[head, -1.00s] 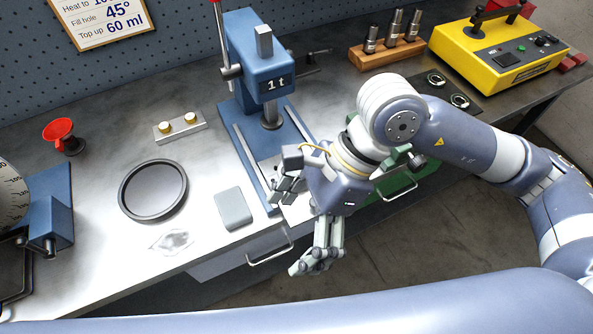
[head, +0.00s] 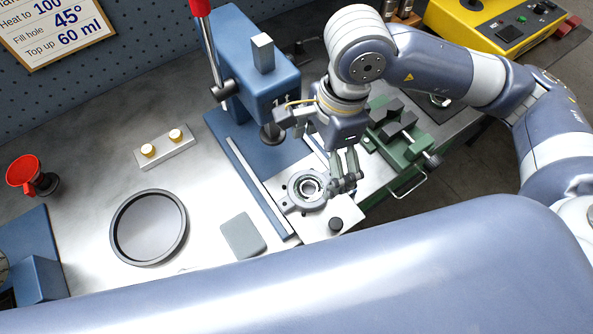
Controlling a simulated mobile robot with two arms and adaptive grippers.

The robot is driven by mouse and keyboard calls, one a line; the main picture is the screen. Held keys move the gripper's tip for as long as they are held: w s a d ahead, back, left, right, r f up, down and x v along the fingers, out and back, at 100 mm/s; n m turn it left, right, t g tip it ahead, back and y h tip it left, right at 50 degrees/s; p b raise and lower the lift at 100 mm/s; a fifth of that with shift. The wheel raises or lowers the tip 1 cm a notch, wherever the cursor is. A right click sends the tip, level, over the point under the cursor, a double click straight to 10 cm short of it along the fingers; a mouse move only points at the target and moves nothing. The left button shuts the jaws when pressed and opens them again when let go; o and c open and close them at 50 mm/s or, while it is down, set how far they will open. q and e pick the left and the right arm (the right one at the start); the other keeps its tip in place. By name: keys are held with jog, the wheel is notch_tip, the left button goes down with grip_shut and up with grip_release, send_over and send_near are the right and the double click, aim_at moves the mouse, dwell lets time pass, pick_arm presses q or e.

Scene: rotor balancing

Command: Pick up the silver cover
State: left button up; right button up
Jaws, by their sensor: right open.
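A silver cover (head: 306,188), a round flanged piece with a ringed opening in its middle, lies on a pale plate (head: 325,225) beside the press. My right gripper (head: 313,162) is open above and just behind the cover. One finger side hangs close to the cover's right edge; the other is up to the left, near the press ram. I cannot tell whether a finger touches the cover. My left gripper is not in view.
The blue press (head: 250,70) stands close behind and left of my right gripper. A green vise (head: 405,135) is to its right. A black round tray (head: 185,225), a grey pad (head: 243,236) and a block with two brass-coloured knobs (head: 165,149) lie left.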

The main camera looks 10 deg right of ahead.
jog(key=p, duration=0.1)
send_over(307, 191)
jog(key=d, duration=0.2)
jog(key=f, duration=0.5)
jog(key=shift+s+a, duration=0.25)
jog(key=shift+s, duration=0.05)
jog(key=shift+a+f, duration=0.1)
jog(key=shift+f, duration=0.15)
jog(key=f, duration=0.1)
jog(key=f+p, duration=0.1)
jog(key=f, duration=0.1)
jog(key=f+p, duration=0.1)
jog(key=shift+w+a+f, duration=0.15)
jog(key=shift+w+a, duration=0.15)
jog(key=shift+a, duration=0.1)
jog(key=shift+f, duration=0.35)
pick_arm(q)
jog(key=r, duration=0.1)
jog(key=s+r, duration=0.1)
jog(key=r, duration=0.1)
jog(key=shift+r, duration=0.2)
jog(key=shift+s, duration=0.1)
pick_arm(e)
jog(key=shift+c, duration=0.6)
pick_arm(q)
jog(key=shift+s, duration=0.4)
pick_arm(e)
jog(key=c, duration=1.4)
